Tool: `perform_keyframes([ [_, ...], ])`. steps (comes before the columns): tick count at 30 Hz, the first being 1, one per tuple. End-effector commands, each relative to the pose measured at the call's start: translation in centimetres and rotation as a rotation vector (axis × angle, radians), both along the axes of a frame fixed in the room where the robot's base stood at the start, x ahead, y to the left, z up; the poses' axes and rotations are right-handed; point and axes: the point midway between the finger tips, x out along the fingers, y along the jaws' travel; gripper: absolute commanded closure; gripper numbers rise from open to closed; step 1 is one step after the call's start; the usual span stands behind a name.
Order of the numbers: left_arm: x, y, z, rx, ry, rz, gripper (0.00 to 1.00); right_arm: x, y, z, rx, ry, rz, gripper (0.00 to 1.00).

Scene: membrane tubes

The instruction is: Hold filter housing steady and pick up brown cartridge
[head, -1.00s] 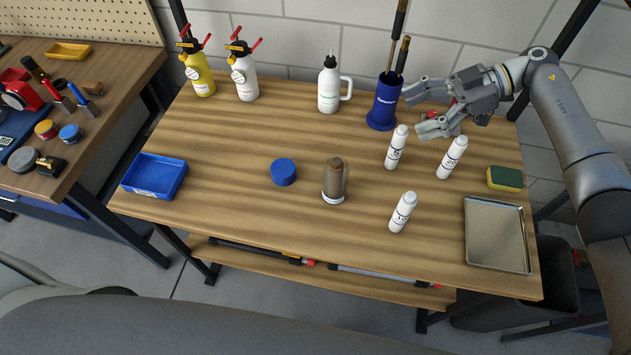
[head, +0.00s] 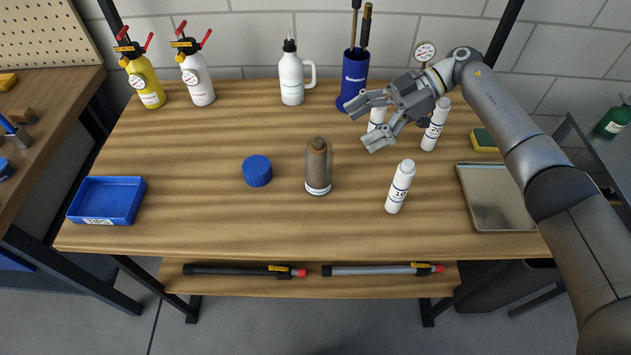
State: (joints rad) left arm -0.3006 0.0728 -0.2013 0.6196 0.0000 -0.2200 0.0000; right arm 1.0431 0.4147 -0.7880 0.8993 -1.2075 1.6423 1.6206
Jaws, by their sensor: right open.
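The brown cartridge (head: 317,160) stands upright near the middle of the wooden table, with a clear housing around it and a white band at its foot. A round blue cap (head: 257,171) lies on the table just left of it. My right gripper (head: 366,122) is open and empty, above the table behind and to the right of the cartridge, apart from it. It partly hides a white tube (head: 377,114). My left gripper is not in view.
White tubes stand to the right, one marked 10 (head: 400,187) and one marked 20 (head: 436,125). A metal tray (head: 497,197) and a sponge (head: 484,141) lie at the right. A blue bin (head: 106,201) is at left. Bottles and a blue brush holder (head: 354,79) line the back.

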Motion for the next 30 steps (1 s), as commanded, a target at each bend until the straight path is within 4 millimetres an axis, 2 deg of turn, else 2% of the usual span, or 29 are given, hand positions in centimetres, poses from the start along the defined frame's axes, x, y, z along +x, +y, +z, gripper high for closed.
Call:
perform_keyframes([
  [1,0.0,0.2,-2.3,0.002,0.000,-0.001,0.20,0.0,0.0,-2.3,0.000,0.000,0.000,0.24],
  [3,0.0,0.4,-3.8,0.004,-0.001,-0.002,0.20,0.0,0.0,-3.8,0.000,0.000,0.000,0.24],
  [9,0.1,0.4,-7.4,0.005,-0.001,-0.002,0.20,0.0,0.0,-7.3,0.000,0.000,0.000,0.24],
  [12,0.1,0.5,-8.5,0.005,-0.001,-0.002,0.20,0.0,0.0,-8.5,0.000,0.000,0.000,0.24],
  [22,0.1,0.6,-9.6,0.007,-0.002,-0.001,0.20,-0.2,0.5,-9.8,0.000,0.000,0.001,0.24],
  [30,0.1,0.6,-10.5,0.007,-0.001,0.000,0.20,-1.1,3.4,-11.6,0.002,0.001,0.003,0.24],
])
